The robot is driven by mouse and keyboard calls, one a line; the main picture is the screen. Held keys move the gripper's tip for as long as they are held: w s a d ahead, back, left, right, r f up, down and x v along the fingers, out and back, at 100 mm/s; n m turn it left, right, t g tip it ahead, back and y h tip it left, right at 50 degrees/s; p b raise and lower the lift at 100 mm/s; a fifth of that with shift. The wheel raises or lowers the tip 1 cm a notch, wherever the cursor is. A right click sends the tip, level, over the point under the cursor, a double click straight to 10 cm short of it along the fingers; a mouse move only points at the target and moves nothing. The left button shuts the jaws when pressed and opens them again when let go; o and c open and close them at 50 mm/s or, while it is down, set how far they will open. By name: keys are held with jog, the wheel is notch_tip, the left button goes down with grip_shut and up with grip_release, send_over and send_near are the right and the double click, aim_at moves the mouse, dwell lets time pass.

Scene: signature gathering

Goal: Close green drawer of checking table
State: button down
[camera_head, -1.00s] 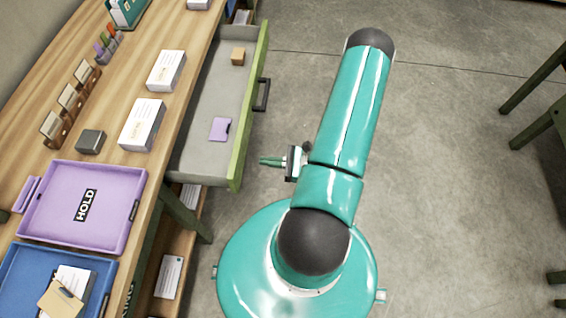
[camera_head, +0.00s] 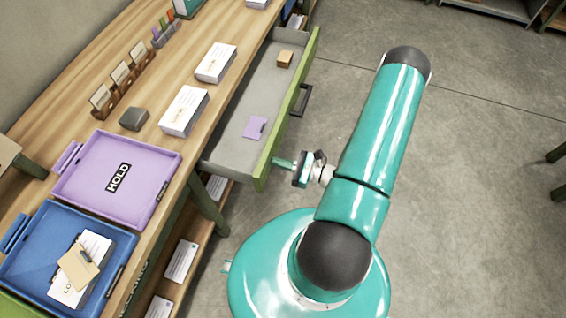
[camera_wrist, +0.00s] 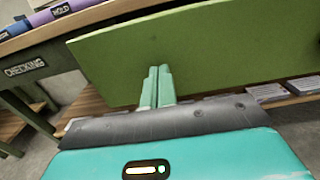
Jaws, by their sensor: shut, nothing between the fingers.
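The green drawer (camera_head: 289,105) of the checking table (camera_head: 178,93) stands pulled out, its green front facing right with a dark handle (camera_head: 301,100). Inside lie a small tan box (camera_head: 285,59) and a purple card (camera_head: 255,127). My gripper (camera_head: 283,163) is shut and empty, with its fingertips close to the near end of the drawer front. In the wrist view the fingers (camera_wrist: 157,86) point at the green front panel (camera_wrist: 200,55); I cannot tell whether they touch it.
On the tabletop are a purple HOLD tray (camera_head: 145,170), a blue tray (camera_head: 50,240) and white card stacks (camera_head: 185,110). A table leg (camera_head: 208,207) and a lower shelf (camera_head: 192,283) with papers are below the drawer.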

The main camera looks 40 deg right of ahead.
aim_at(222, 152)
jog(key=x, duration=2)
jog(key=shift+w+a, duration=0.1)
jog(key=shift+w, duration=0.05)
jog(key=shift+w+a+r, duration=0.15)
jog(key=shift+w+a, duration=0.15)
jog(key=shift+w, duration=0.15)
jog(key=shift+d, duration=0.1)
